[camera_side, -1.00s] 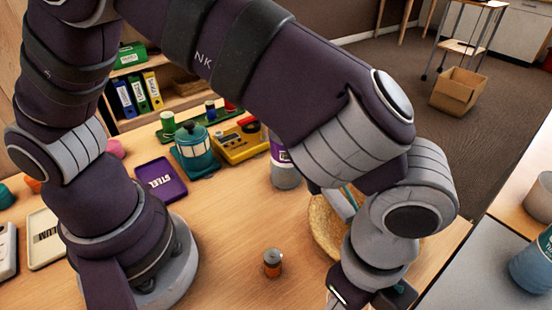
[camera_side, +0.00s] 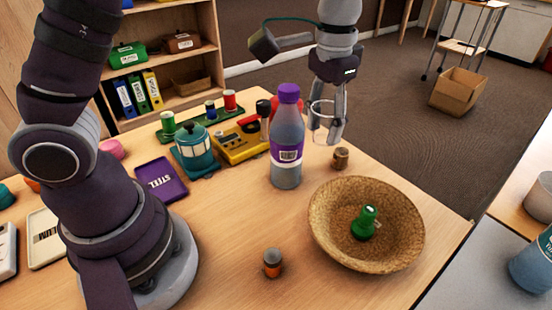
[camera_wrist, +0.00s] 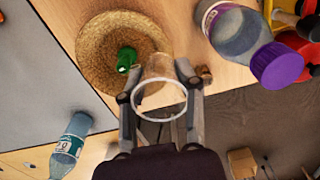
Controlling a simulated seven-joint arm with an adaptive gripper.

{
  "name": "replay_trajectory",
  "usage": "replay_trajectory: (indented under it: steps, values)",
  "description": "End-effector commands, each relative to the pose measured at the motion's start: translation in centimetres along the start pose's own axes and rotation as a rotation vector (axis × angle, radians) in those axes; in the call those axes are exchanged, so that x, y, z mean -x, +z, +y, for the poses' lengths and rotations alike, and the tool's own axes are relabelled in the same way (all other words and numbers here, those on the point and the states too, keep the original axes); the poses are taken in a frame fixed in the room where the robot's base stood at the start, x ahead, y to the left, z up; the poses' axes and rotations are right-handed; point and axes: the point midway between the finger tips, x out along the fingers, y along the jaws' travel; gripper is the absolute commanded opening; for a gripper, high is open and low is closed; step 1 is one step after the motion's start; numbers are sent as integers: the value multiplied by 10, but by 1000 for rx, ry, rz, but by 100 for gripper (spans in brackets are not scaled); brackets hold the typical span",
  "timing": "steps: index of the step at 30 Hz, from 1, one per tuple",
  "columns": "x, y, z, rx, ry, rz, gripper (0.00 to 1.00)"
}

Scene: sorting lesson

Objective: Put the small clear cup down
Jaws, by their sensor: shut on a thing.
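My gripper (camera_side: 327,125) is shut on the small clear cup (camera_side: 322,112), near the far right edge of the table. It holds the cup in the air beyond the purple-capped bottle (camera_side: 286,135). In the wrist view the clear cup (camera_wrist: 160,97) sits between the two fingers of my gripper (camera_wrist: 161,105), its round rim towards the camera. I cannot tell the exact height of the cup above the table.
A woven bowl (camera_side: 330,225) with a green stamp-like piece (camera_side: 366,222) inside stands at the right. A small brown jar (camera_side: 340,158) is close below the gripper. An orange-grey jar (camera_side: 272,262) stands nearer. Table between bottle and bowl is partly clear.

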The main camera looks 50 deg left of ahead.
Motion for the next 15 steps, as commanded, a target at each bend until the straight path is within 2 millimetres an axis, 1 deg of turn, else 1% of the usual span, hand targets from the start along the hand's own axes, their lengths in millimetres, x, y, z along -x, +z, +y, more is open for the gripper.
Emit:
replay_trajectory:
  steps: [5,7,9,12,15]
  values:
    - [-17,16,53,-391,-2,-4,25]
    - [-26,28,79,-595,-3,-5,25]
    - [-35,43,105,-812,-3,-4,25]
    - [-48,69,137,-1112,-2,-5,25]
    - [-57,91,159,-1342,-1,-3,25]
